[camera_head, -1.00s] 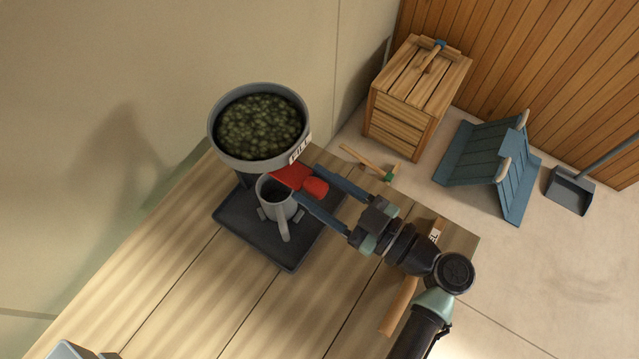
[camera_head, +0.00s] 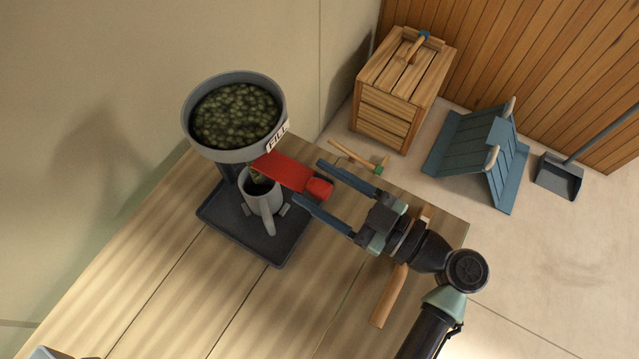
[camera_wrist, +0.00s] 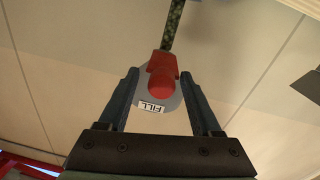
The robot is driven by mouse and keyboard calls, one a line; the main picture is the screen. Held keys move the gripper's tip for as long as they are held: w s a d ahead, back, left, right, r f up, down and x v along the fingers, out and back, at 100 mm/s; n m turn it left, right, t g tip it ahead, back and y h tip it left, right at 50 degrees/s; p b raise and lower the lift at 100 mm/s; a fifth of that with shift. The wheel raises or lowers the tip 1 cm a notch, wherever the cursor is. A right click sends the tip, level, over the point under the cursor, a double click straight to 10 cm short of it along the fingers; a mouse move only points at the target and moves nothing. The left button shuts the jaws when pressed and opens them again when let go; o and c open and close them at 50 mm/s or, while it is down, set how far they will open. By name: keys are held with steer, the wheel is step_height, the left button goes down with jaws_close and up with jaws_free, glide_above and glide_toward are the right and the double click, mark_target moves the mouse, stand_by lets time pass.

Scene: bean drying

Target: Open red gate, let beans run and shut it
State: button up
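The red gate (camera_head: 285,172) sticks well out from under the grey hopper (camera_head: 186,125), its rounded red knob (camera_head: 319,188) at the outer end. The hopper is full of green beans (camera_head: 236,115). A stream of beans (camera_wrist: 174,25) shows beside the gate in the wrist view. Green shows at the mouth of the grey cup (camera_head: 262,203), which stands under the hopper on a dark tray (camera_head: 240,236). My gripper (camera_head: 308,180) is open, one finger on each side of the knob. The wrist view shows gaps between the knob (camera_wrist: 162,87) and both fingers.
A wooden stick (camera_head: 392,297) lies on the table (camera_head: 150,290) below my wrist. On the floor are a wooden crate (camera_head: 383,125), a green-headed tool (camera_head: 350,154), a blue folded board (camera_head: 470,150) and a dustpan (camera_head: 560,180).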

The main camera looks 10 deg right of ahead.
steer(key=shift+s, duration=0.1)
steer(key=b+v, duration=0.4)
steer(key=v, duration=0.9)
stand_by(0.4)
